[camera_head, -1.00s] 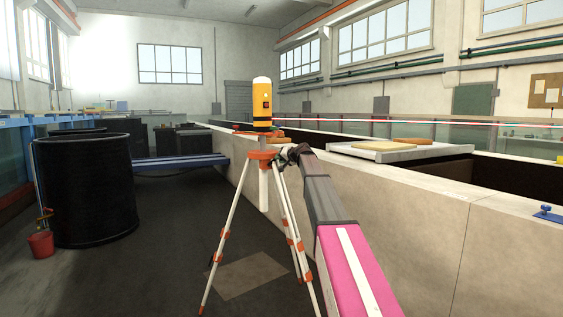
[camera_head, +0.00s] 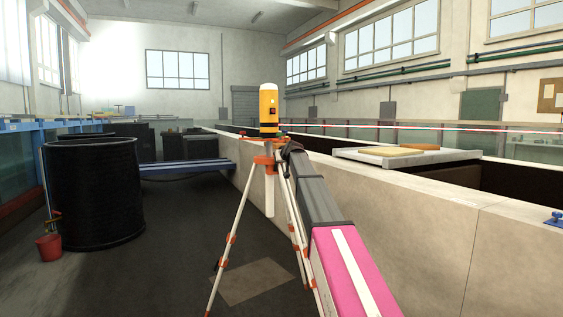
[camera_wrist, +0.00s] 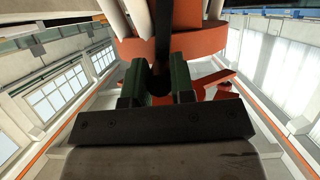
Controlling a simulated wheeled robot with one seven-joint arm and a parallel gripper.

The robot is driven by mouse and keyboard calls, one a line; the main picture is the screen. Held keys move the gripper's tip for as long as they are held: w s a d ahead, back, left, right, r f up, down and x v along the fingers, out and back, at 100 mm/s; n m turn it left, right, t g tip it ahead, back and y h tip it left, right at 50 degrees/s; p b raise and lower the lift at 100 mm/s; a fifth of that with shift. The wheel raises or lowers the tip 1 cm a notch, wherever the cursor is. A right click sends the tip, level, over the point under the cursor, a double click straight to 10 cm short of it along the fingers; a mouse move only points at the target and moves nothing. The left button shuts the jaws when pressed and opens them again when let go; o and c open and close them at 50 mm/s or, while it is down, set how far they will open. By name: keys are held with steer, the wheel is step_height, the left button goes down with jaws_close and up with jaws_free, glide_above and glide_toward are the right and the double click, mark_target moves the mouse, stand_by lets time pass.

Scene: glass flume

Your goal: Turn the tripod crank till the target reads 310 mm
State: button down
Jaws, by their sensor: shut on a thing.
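The tripod (camera_head: 233,232) stands on the floor with white legs and orange fittings. A yellow laser level (camera_head: 268,110) with a white top sits upright on it. My gripper (camera_head: 290,150) is at the tripod's orange collar (camera_head: 265,161), on its right side. In the wrist view my gripper (camera_wrist: 159,88) has its two green fingers closed around a dark part, which I take to be the crank (camera_wrist: 162,40). Behind it are the orange tripod body (camera_wrist: 190,42) and white legs. The crank's full shape is hidden. No millimetre reading is legible.
A pale concrete wall (camera_head: 400,220) runs along the right, with a slab (camera_head: 345,154) on top. A large black tank (camera_head: 93,195) and a red bucket (camera_head: 49,246) stand at left. A blue beam (camera_head: 185,168) crosses behind. The floor left of the tripod is clear.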

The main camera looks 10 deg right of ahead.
steer(key=shift+s+a, duration=0.1)
steer(key=shift+a, duration=0.1)
stand_by(0.4)
steer(key=c, duration=1)
jaws_free()
steer(key=shift+o, duration=0.2)
steer(key=v, duration=1)
steer(key=shift+s+r, duration=0.2)
steer(key=shift+s, duration=0.15)
